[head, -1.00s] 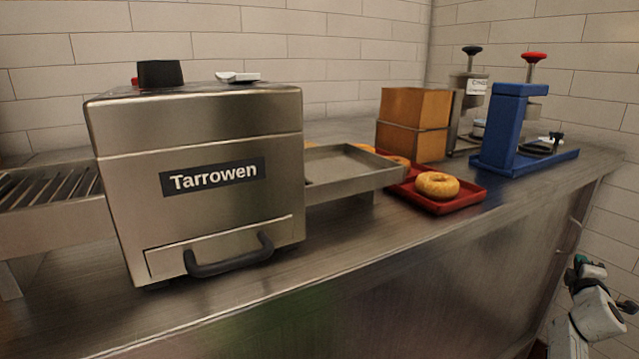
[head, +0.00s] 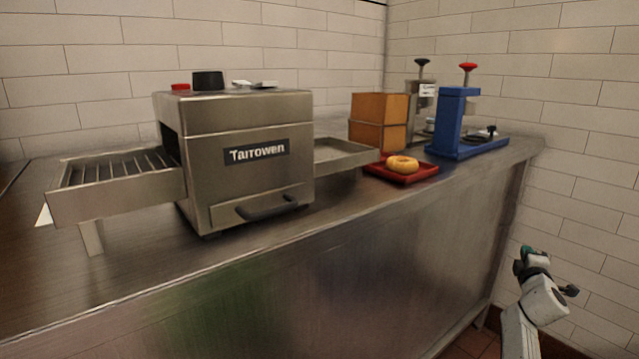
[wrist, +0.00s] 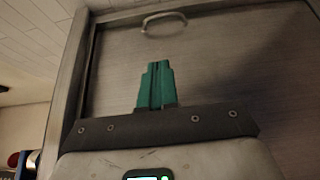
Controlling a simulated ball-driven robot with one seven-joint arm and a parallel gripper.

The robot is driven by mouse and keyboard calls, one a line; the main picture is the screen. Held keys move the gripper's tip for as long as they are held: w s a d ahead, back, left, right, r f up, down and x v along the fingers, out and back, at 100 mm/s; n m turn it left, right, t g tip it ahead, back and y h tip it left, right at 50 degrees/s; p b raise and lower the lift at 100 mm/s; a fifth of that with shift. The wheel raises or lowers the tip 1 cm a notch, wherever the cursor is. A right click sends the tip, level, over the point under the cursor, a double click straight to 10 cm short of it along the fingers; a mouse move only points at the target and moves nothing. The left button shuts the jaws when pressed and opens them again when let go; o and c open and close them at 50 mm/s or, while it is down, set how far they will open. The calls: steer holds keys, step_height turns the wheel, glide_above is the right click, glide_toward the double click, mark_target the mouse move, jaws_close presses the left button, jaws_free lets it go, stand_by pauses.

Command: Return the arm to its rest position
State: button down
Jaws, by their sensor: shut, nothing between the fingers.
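My arm shows at the lower right of the head view, off the front of the counter and below its top. I cannot tell the gap to that panel.
The steel counter (head: 330,225) holds a Tarrowen conveyor toaster (head: 235,150), a red tray (head: 425,173) with a bagel (head: 402,165), a brown box (head: 379,122) and a blue press (head: 452,125). Tiled floor shows beside the arm.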

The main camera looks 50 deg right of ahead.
steer(key=w+a+f+m+y, duration=0.2)
steer(key=w+a+f, duration=0.3)
steer(key=a, duration=0.4)
steer(key=w+a+f+m+y, duration=0.2)
steer(key=w+a+f, duration=0.35)
steer(key=a, duration=0.45)
steer(key=w+a+f+m+y, duration=0.2)
steer(key=w+a+f, duration=0.3)
steer(key=a, duration=0.4)
steer(key=s+a+f+g+y, duration=0.1)
steer(key=a+f+y, duration=0.15)
steer(key=a, duration=0.75)
steer(key=s+a+f+n+y, duration=0.1)
steer(key=a+y, duration=0.2)
steer(key=a, duration=0.7)
steer(key=s+a+f+g+y, duration=0.1)
steer(key=a+y, duration=0.2)
steer(key=a, duration=0.8)
steer(key=s+a+r+n+g+y+p, duration=0.1)
steer(key=s+a+r+g+y, duration=0.15)
steer(key=s+a, duration=0.55)
step_height(320, 180, up, 29)
steer(key=w+p, duration=0.1)
steer(key=p, duration=2.8)
steer(key=shift+w+a, duration=0.3)
steer(key=shift+t, duration=0.25)
